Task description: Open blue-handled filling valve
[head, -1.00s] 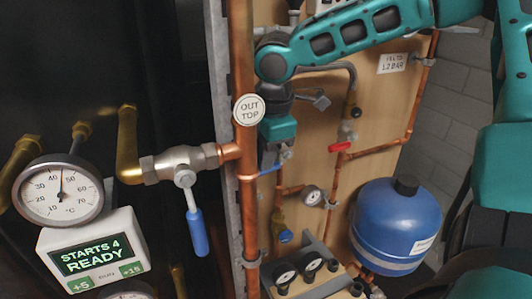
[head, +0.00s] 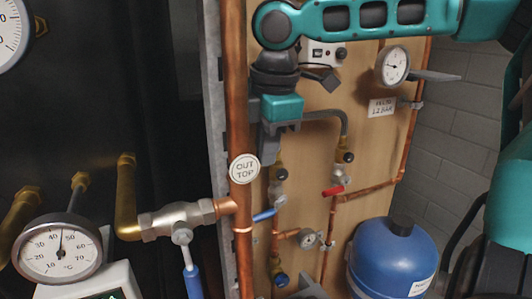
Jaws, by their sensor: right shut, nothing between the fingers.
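A small blue lever handle (head: 264,215) sits on the pipework of the wooden board, just right of the big copper pipe, lying nearly level with its right end slightly up. A larger blue handle (head: 193,282) hangs down from the steel valve (head: 178,220) at the left. No readable label tells which is the filling valve. My right gripper (head: 271,143) is shut and empty, pointing down above the small blue handle and apart from it. The copper pipe is close on its left. My left gripper is not in view.
The copper pipe (head: 237,100) with the OUT TOP tag (head: 244,169) stands left of my gripper. A blue tank (head: 392,258) stands at lower right.

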